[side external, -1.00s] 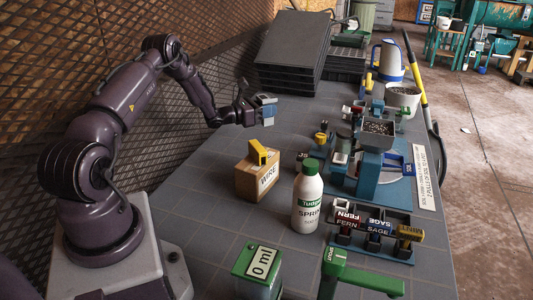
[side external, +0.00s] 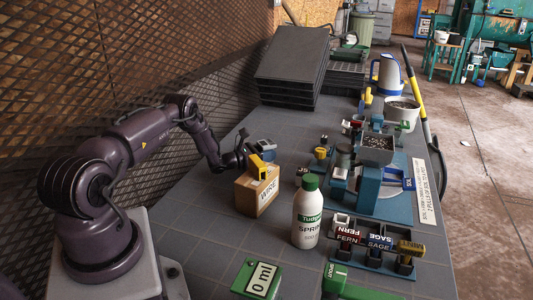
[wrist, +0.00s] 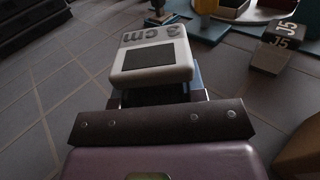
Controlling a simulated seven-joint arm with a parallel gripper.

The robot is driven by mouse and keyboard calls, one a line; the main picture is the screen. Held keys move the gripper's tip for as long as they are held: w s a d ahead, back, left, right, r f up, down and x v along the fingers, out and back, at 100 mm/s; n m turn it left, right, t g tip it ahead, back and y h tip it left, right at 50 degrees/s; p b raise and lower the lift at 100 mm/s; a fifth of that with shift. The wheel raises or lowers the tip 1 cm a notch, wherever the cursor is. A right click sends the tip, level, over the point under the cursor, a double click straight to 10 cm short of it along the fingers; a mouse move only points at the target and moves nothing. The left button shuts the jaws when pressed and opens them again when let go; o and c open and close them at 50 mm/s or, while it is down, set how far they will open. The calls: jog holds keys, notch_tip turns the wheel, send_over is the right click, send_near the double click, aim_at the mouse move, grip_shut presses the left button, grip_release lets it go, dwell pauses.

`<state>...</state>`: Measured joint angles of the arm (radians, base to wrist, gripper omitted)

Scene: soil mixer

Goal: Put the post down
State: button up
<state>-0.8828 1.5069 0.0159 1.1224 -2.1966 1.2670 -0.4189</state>
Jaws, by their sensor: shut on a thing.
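The post appears to be the pale grey block marked "3 cm" with a dark square on its face (wrist: 153,58). My gripper (side external: 246,150) is shut on it, and its jaws show as a dark bar at the block's near edge in the wrist view. In the side view the block (side external: 263,146) is grey-blue, low over the table just behind the wire box. Whether its underside touches the table is hidden.
The cardboard wire box (side external: 246,196) with a yellow piece on top stands in front of my gripper. A small dark numbered block (wrist: 270,58) is to the right. Black trays (side external: 288,75) are stacked behind. Bare table (wrist: 50,110) lies to the left.

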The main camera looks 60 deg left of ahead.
jog(key=shift+f, duration=0.15)
jog(key=o, duration=0.9)
jog(key=shift+s+a, duration=0.1)
jog(key=shift+s, duration=0.15)
jog(key=s, duration=1.1)
jog(key=shift+s, duration=0.25)
